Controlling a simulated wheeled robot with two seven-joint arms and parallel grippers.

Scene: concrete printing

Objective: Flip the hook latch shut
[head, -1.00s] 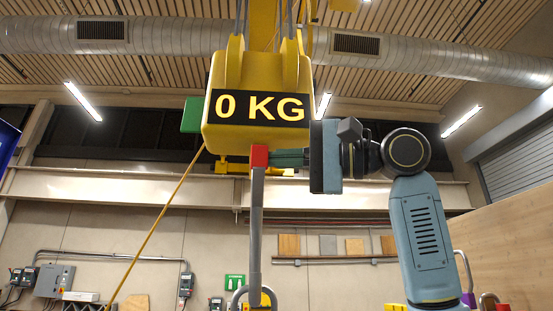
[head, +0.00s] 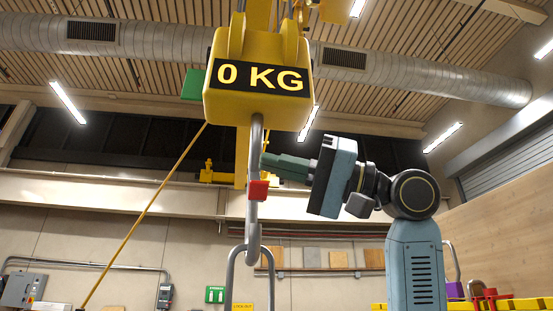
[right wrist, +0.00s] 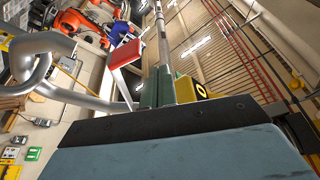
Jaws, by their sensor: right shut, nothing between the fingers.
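A grey hook (head: 255,228) hangs below a yellow block (head: 235,108) marked "0 KG" in the head view. Its red latch piece (head: 258,190) sits partway down the grey shank. In the right wrist view, the red piece (right wrist: 125,54) is just left of the fingers, and the curved hook (right wrist: 30,72) is farther left. My right gripper (head: 268,163) has dark green fingers, shut and empty. Their tips are beside the shank, just above the red piece; I cannot tell whether they touch it. The fingers also show in the right wrist view (right wrist: 157,88). My left gripper is not in view.
A grey loop (head: 233,275) hangs at the hook's lower end. A yellow line (head: 145,228) slants down to the left from near the block. Yellow and red items (head: 500,302) are at the lower right. The space left of the hook looks open.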

